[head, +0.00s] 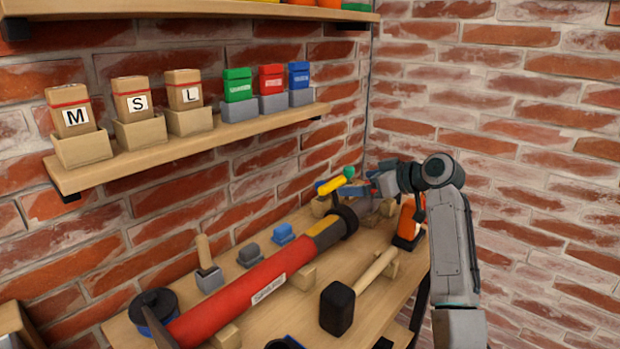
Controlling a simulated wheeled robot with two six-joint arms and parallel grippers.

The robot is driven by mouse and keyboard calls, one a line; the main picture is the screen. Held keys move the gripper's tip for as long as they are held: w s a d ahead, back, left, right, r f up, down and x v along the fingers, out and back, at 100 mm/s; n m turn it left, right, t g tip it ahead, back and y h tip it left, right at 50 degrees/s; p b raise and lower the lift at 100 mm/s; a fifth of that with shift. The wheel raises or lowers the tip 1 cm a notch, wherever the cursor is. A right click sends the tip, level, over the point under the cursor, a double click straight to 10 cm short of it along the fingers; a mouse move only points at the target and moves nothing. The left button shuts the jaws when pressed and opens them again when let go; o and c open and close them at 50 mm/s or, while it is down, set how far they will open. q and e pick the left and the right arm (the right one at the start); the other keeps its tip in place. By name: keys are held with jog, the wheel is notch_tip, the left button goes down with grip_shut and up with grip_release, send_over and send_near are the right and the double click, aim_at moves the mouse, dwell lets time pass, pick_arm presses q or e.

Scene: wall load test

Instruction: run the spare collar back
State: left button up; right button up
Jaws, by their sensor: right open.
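A long red tube (240,291) with a white label lies slantwise on the wooden bench, on wooden supports. Its far part has a grey and yellow section (325,234). A black ring-shaped collar (347,219) sits around the tube's far end; I cannot tell whether it is the spare one. A dark blue and black round part (153,305) is at the near left end. My right gripper (352,188) is open, above and just beyond the black collar, and appears apart from it. Its fingertips are small and partly confused with coloured items behind. My left gripper is out of view.
A black-headed mallet (338,306) lies right of the tube. An orange tool (407,222) stands near my right forearm. Small grey (249,255) and blue (283,234) blocks line the wall side. A shelf (190,146) with labelled boxes hangs above.

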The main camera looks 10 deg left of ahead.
aim_at(335, 182)
jog(key=x, duration=0.3)
jog(key=p+x, duration=0.1)
jog(key=x, duration=0.6)
jog(key=shift+w+a+r+p, duration=0.1)
jog(key=shift+r+p, duration=0.2)
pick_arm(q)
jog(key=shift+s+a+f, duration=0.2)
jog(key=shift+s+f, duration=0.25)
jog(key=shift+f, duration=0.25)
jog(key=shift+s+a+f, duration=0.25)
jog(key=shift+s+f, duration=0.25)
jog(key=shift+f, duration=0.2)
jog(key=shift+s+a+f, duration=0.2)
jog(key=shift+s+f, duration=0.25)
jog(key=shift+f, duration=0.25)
pick_arm(e)
jog(key=shift+w+a+f, duration=0.3)
jog(key=shift+w+a, duration=0.05)
jog(key=shift+a, duration=0.15)
